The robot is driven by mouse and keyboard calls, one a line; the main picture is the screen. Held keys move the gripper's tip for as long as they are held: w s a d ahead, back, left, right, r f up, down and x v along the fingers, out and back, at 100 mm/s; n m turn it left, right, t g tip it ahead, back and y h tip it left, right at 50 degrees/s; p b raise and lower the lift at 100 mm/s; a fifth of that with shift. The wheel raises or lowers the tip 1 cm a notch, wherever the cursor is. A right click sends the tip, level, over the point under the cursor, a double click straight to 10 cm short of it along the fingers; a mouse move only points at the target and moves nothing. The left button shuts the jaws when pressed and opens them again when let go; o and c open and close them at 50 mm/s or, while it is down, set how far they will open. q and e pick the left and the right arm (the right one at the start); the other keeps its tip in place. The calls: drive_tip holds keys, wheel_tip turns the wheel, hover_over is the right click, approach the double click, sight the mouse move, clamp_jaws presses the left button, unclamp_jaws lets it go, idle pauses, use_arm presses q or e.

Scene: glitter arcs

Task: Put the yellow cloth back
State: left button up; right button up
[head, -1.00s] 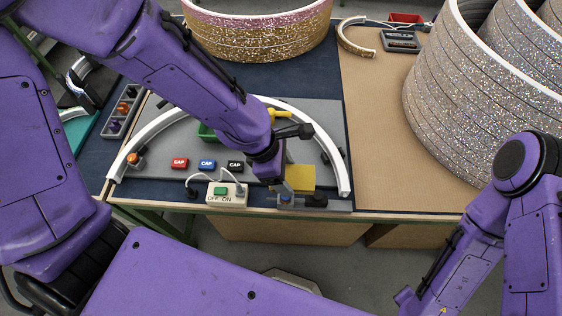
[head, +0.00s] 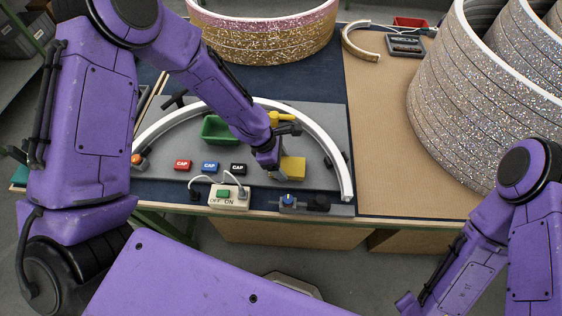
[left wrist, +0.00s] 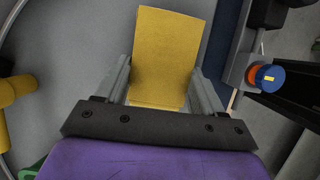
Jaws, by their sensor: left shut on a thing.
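The yellow cloth (head: 293,168) is a flat folded rectangle at the front right of the grey board (head: 262,183), inside the white arc (head: 322,132). My left gripper (head: 281,167) is shut on the cloth's near edge. In the left wrist view the cloth (left wrist: 168,52) sticks out from between the fingers of the left gripper (left wrist: 160,98), over grey board. I cannot tell whether the cloth touches the board. My right gripper is out of view; only part of that arm shows at the lower right.
A green bin (head: 214,130) and a yellow-handled tool (head: 280,118) are behind the gripper. Red, blue (head: 210,167) and black caps lie left of it. A switch box (head: 229,198) and blue-knobbed fixture (head: 289,201) stand along the front edge. Large glittery arcs (head: 475,110) stand right.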

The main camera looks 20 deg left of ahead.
use_arm(q)
drive_tip(key=shift+f, duration=0.1)
drive_tip(key=o, duration=1)
drive_tip(key=v, duration=1.2)
